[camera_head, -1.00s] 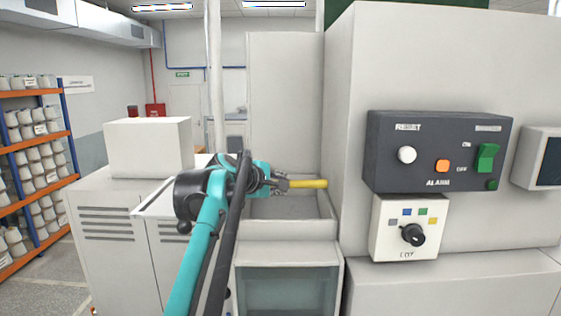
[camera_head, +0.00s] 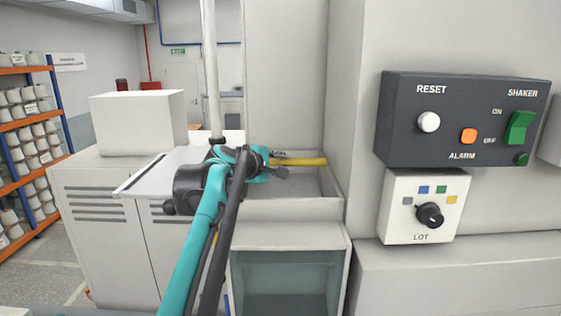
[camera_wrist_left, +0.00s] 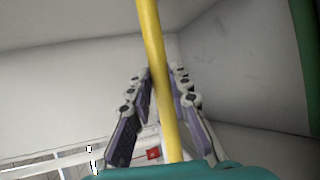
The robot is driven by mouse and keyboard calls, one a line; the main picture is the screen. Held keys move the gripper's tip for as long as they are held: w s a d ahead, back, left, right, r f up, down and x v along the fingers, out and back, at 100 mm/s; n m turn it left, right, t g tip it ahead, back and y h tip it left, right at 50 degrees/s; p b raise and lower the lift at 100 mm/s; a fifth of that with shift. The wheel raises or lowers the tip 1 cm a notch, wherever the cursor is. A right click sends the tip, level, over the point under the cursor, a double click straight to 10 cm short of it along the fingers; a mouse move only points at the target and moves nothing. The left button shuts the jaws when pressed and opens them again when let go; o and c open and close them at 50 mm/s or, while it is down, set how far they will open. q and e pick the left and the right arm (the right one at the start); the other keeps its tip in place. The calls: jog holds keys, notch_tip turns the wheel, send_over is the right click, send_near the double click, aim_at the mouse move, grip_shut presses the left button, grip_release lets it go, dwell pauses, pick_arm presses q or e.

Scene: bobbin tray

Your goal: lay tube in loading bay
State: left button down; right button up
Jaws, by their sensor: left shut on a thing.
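A yellow tube (camera_head: 303,161) is held level by my left gripper (camera_head: 272,165) in the head view. The gripper covers its left end, and its right end points at the white wall. The tube appears over the loading bay (camera_head: 285,209), an open white shelf with a raised rim; I cannot tell whether it touches the floor of the bay. In the left wrist view the tube (camera_wrist_left: 154,42) runs lengthwise between the two padded fingers of my left gripper (camera_wrist_left: 162,82), which is shut on it. My right gripper is not in view.
A dark control panel (camera_head: 455,120) and a white lot-knob box (camera_head: 408,222) are on the machine to the right. A white cabinet (camera_head: 105,230) with a box (camera_head: 138,123) stands on the left. Bobbin shelves (camera_head: 30,140) are at the far left.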

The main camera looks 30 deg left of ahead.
pick_arm(q)
jog(key=shift+f, duration=0.4)
